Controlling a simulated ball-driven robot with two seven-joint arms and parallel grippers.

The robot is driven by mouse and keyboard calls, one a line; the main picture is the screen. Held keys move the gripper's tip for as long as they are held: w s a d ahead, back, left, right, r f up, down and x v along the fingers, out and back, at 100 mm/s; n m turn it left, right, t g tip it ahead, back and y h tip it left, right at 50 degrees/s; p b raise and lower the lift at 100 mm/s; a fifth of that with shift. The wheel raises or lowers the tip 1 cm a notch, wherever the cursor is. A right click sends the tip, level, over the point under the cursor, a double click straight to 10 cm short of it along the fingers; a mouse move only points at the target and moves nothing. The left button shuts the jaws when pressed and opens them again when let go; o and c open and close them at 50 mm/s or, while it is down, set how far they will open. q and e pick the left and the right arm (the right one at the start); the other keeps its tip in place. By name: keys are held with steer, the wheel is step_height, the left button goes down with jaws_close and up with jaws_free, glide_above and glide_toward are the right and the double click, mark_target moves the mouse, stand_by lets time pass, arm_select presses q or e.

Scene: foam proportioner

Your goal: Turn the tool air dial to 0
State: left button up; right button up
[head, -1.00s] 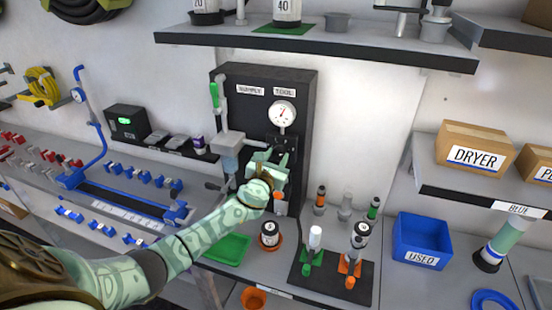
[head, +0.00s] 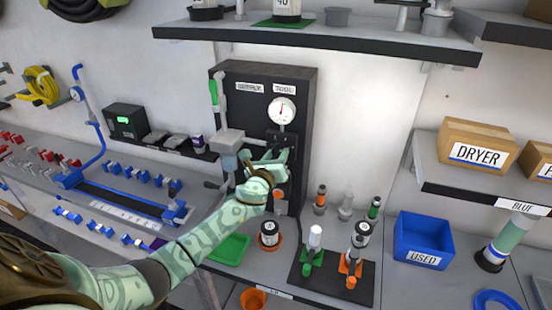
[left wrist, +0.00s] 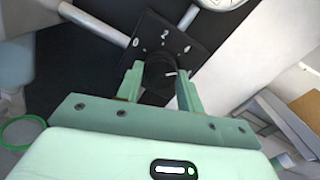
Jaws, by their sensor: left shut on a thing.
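The tool air dial (left wrist: 158,82) is a black round knob with a white pointer line, on a dark square plate (left wrist: 164,34) with small white marks. The marks are too small to read surely. My left gripper (left wrist: 160,76) has one finger on each side of the knob and is shut on it. In the head view my left gripper (head: 274,158) is at the panel just below the white round gauge (head: 282,111) and hides most of the dial. The gauge's red needle points roughly upward. My right gripper is not in view.
The black panel (head: 233,72) carries SUPPLY and TOOL labels and a green-handled valve (head: 214,94) at left. A shelf (head: 330,42) overhangs the panel.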

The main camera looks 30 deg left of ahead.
arm_select(q)
steer(key=n+b, duration=0.1)
steer(key=n, duration=0.5)
steer(key=shift+n, duration=0.3)
steer(key=n, duration=0.3)
steer(key=shift+n, duration=0.3)
steer(key=n, duration=0.2)
steer(key=shift+n, duration=0.3)
steer(key=n+p, duration=0.1)
steer(key=n, duration=0.4)
steer(key=shift+r, duration=0.1)
steer(key=n+p, duration=0.2)
steer(key=n, duration=0.4)
steer(key=shift+n, duration=0.3)
steer(key=o, duration=1)
steer(key=shift+s, duration=0.1)
steer(key=v, duration=1.6)
steer(key=shift+p, duration=0.3)
